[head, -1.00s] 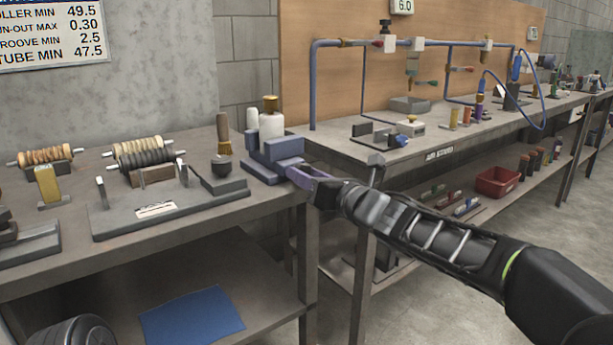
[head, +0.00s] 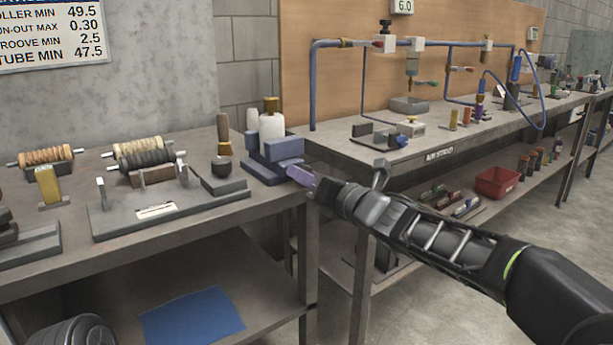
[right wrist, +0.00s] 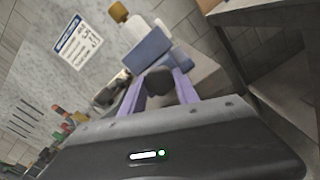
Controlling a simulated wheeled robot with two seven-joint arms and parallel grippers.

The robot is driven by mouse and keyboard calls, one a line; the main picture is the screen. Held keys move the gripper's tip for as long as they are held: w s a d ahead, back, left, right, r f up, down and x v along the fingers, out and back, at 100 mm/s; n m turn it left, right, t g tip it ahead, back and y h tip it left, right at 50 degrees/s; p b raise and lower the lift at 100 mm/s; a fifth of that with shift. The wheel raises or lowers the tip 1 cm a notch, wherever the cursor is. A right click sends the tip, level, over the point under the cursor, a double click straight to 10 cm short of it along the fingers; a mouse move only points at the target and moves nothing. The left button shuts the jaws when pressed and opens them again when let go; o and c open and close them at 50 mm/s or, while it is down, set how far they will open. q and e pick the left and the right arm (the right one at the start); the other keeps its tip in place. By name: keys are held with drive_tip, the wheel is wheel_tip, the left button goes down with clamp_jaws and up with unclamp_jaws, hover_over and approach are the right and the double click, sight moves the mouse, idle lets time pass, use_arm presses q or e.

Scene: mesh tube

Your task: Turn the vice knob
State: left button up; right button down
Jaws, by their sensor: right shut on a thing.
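The blue vice (head: 268,165) stands at the right end of the near bench; it also shows in the right wrist view (right wrist: 148,50). Its dark knob (right wrist: 160,86) sits between the two purple fingers of my right gripper (right wrist: 160,90) in the right wrist view. My right gripper (head: 300,174) reaches the vice's front from the right in the head view, shut on the knob. In the head view the knob is hidden by the fingers. My left gripper is not in view.
A white bottle with a gold cap (head: 271,122) and a brush (head: 224,135) stand behind the vice. A second bench (head: 440,145) stands close on the right, with a gap between.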

drive_tip(key=n+p, duration=1.6)
drive_tip(key=n, duration=1.5)
idle(0.9)
idle(0.4)
drive_tip(key=c, duration=0.9)
unclamp_jaws()
drive_tip(key=shift+d, duration=0.1)
